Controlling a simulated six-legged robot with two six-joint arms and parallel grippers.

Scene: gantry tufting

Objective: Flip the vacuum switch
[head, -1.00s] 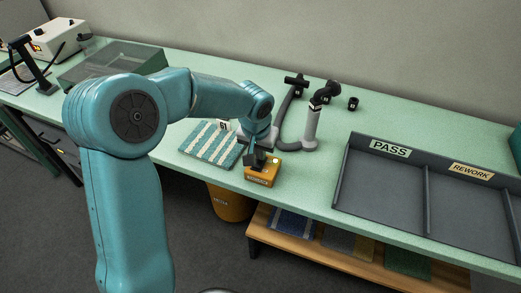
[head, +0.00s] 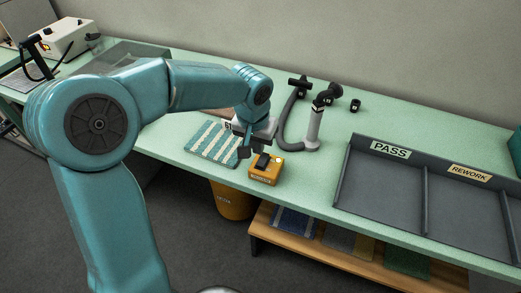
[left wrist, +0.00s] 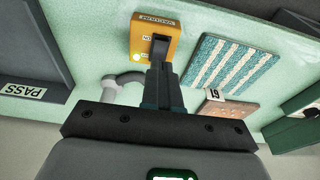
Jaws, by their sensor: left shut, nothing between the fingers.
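The vacuum switch (head: 264,176) is an orange box with a black rocker, near the front edge of the green bench. In the left wrist view the box (left wrist: 146,22) shows a "VACUUM" label, an "ON" marking and a glowing yellow-green lamp (left wrist: 136,57). I cannot tell which way the rocker is tilted. My left gripper (head: 244,152) is shut and empty, just left of the box and apart from it in the head view. Its shut fingers (left wrist: 161,75) point toward the box in the left wrist view and partly cover it. My right gripper is not in view.
A striped tufted sample (head: 208,142) lies left of the switch. A grey hose (head: 285,125) and an upright nozzle (head: 313,128) stand behind it. A grey PASS/REWORK tray (head: 385,185) is at the right. An orange bin (head: 230,203) stands below the bench edge.

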